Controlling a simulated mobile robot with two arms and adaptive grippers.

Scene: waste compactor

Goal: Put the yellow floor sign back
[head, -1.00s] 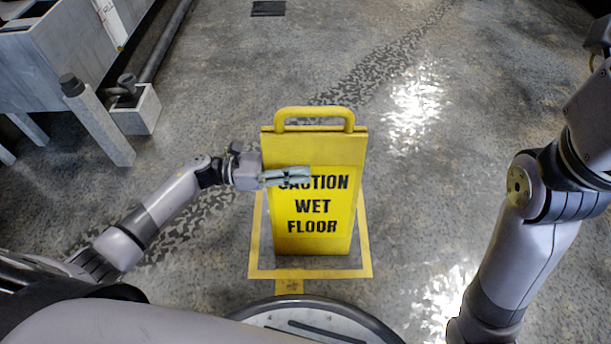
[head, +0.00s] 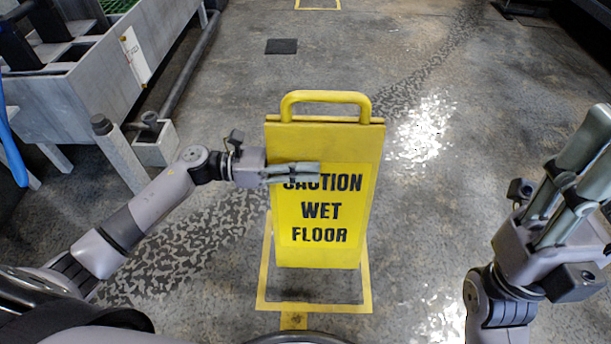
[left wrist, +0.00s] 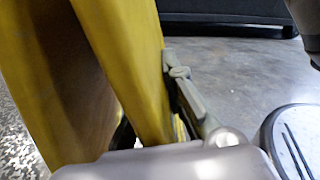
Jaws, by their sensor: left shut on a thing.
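The yellow floor sign (head: 322,222) reads "CAUTION WET FLOOR" and is upright in the middle of the head view, its loop handle on top. My left gripper (head: 291,173) is shut on the sign's left side edge, with one finger across the front over the word "CAUTION". In the left wrist view the sign's yellow panel (left wrist: 130,70) is between the fingers; the far finger is hidden. The sign's lower edge appears inside a yellow outline (head: 315,306) on the floor; I cannot tell whether it touches the floor. My right gripper (head: 590,165) is raised at the right, away from the sign.
A grey metal structure (head: 85,95) with a slanted post (head: 120,155) and a small grey block (head: 155,145) stands at the left. A dark plate (head: 281,46) lies on the floor further back. Another yellow outline (head: 318,8) shows at the far top. Floor right of the sign is clear.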

